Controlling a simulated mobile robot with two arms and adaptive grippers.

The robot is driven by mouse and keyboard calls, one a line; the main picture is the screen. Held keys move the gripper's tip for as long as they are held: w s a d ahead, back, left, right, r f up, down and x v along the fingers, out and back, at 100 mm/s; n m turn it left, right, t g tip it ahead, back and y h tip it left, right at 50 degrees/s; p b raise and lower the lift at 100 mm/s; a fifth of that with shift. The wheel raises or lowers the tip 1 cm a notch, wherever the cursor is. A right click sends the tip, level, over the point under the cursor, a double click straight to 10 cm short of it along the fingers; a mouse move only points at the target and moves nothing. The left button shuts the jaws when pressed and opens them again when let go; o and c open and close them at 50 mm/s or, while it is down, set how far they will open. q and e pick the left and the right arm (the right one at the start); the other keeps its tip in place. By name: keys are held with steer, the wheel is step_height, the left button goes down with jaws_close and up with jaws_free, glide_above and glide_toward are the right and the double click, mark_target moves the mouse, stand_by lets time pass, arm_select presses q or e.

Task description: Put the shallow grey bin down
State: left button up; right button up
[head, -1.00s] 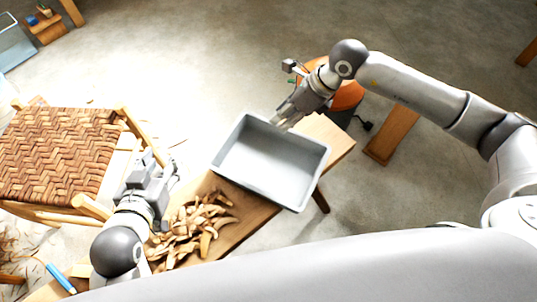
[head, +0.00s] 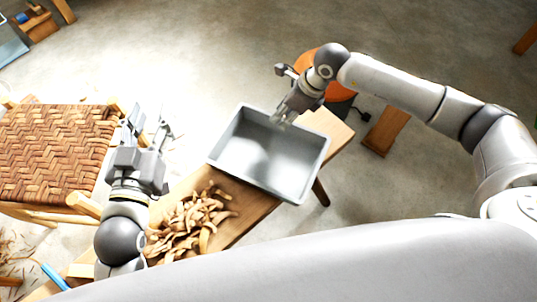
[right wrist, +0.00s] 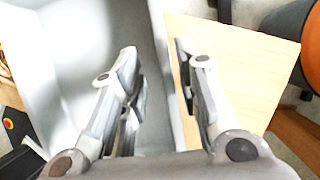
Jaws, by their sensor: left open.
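The shallow grey bin (head: 262,160) is empty and sits level over the right part of the wooden bench (head: 240,209); I see no gap under it. My right gripper (head: 281,117) is at its far wall. In the right wrist view, one finger of that gripper (right wrist: 162,80) is inside the bin (right wrist: 85,60) and the other is outside, over bare bench top (right wrist: 225,70). The wall runs between them; whether they press on it is unclear. My left gripper (head: 146,122) is open and empty, left of the bin, near the woven seat.
Curled bark strips (head: 190,222) lie on the bench left of the bin. A woven bark seat (head: 55,150) on a wooden frame stands at the left. An orange round object (head: 303,62) and a wooden board (head: 386,131) are behind the bench. The floor behind is mostly open.

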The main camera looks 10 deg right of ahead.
steer(key=b+x, duration=0.1)
steer(key=x, duration=0.2)
steer(key=shift+w+f, duration=0.15)
steer(key=shift+f, duration=0.2)
steer(key=shift+a+f, duration=0.15)
steer(key=shift+f, duration=0.05)
arm_select(q)
step_height(320, 180, up, 7)
steer(key=t+h, duration=0.1)
steer(key=t, duration=0.2)
steer(key=shift+s+d+f+t+h, duration=0.15)
steer(key=shift+s+d+t+h, duration=0.2)
steer(key=shift+s+t+h, duration=0.05)
arm_select(e)
steer(key=shift+c, duration=0.2)
jaws_close()
